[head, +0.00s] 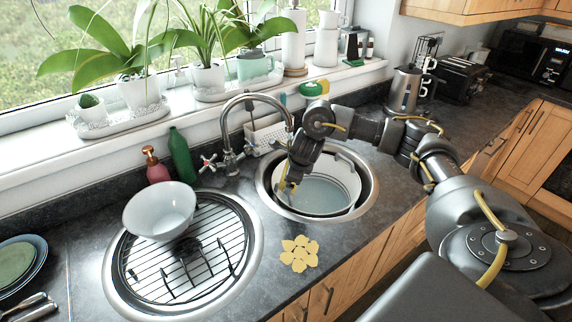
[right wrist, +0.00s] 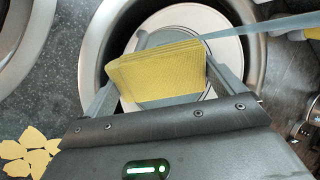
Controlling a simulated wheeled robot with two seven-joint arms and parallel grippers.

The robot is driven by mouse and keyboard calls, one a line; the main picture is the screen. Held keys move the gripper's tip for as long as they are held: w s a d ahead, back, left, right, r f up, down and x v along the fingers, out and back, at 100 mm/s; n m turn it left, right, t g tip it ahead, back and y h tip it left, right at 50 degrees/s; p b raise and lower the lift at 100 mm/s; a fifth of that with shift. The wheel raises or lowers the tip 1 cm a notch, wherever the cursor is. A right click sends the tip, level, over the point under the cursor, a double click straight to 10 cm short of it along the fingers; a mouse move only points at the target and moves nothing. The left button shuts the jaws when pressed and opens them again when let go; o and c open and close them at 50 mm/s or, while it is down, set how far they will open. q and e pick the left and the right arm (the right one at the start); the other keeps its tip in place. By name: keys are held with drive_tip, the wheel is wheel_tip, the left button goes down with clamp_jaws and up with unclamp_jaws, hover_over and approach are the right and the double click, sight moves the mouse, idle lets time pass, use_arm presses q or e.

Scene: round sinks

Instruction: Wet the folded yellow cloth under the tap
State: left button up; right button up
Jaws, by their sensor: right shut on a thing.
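My right gripper (head: 287,188) is over the right-hand round sink (head: 265,189), below the end of the tap's spout (head: 254,97). In the right wrist view, my right gripper (right wrist: 165,78) is shut on the folded yellow cloth (right wrist: 155,75), a layered stack between its fingers. Only a small yellow bit of it shows in the head view. A pale blue-grey streak (right wrist: 240,31) runs from the tap side to the cloth's upper edge; it looks like running water. A white basin (head: 345,172) with bluish water sits in the sink. My left gripper is not in view.
A yellow flower-shaped mat (head: 299,253) lies on the counter in front. The left sink has a wire rack (head: 205,262) and a white bowl (head: 160,211). A green bottle (head: 181,155) and pink dispenser (head: 156,167) stand behind. A white caddy (head: 268,135) is behind the tap.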

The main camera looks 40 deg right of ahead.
drive_tip(key=shift+s+a+p, duration=0.2)
drive_tip(key=shift+s+p, duration=0.15)
drive_tip(key=shift+s, duration=0.35)
drive_tip(key=shift+s+a+p, duration=0.2)
drive_tip(key=shift+s+p, duration=0.15)
drive_tip(key=shift+s, duration=0.35)
drive_tip(key=shift+s+a, duration=0.1)
drive_tip(key=shift+s, duration=0.25)
drive_tip(key=s+a+r+p, duration=0.1)
drive_tip(key=s+r+p, duration=0.3)
drive_tip(key=p, duration=0.2)
drive_tip(key=shift+s+a, duration=0.2)
drive_tip(key=shift+s, duration=0.15)
idle(0.4)
